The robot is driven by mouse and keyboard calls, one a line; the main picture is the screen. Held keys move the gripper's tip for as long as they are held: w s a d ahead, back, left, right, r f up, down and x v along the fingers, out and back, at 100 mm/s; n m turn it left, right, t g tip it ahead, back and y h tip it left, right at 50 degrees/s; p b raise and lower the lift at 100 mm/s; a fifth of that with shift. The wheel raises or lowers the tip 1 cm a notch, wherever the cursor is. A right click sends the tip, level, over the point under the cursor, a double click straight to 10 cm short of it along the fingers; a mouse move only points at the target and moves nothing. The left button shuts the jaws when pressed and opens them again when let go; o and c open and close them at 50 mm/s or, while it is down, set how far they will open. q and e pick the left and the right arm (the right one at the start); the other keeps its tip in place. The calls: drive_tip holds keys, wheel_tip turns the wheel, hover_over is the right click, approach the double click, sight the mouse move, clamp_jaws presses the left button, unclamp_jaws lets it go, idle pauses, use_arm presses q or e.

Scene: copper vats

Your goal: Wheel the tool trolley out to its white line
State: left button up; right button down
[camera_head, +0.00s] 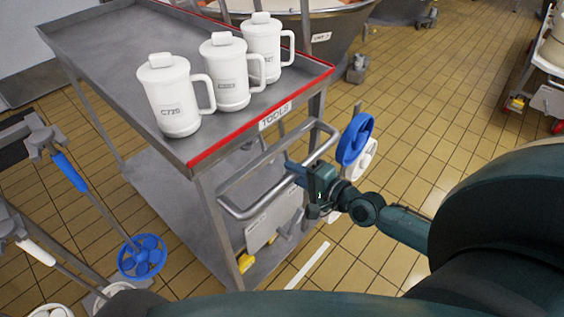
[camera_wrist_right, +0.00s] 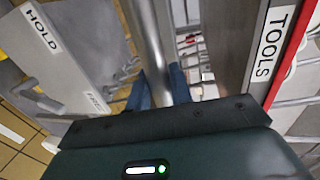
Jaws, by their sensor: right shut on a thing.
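The tool trolley (camera_head: 105,60) is a grey metal cart with a red front edge and a "TOOLS" label, which also shows in the right wrist view (camera_wrist_right: 270,40). Its tubular push handle (camera_head: 240,212) sticks out from the near end. My right gripper (camera_head: 302,176) is shut on the handle's right part. In the right wrist view the bar (camera_wrist_right: 148,30) runs between its blue fingers (camera_wrist_right: 160,88). A white line (camera_head: 307,266) lies on the tiled floor just right of the trolley's near end. My left gripper is not in view.
Three white lidded mugs (camera_head: 176,98) stand on the trolley's top. A blue handwheel (camera_head: 355,138) is close beyond my right gripper. Another blue wheel (camera_head: 142,257) is left of the trolley. A vat (camera_head: 300,30) stands behind. Tiled floor (camera_head: 440,90) is open at right.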

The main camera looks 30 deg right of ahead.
drive_tip(key=shift+f+v, duration=0.2)
drive_tip(key=shift+v, duration=0.75)
drive_tip(key=shift+f+v, duration=0.2)
drive_tip(key=shift+v, duration=0.8)
drive_tip(key=c, duration=1.3)
unclamp_jaws()
drive_tip(key=v, duration=1.3)
drive_tip(key=shift+p, duration=0.4)
drive_tip(key=shift+s, duration=0.1)
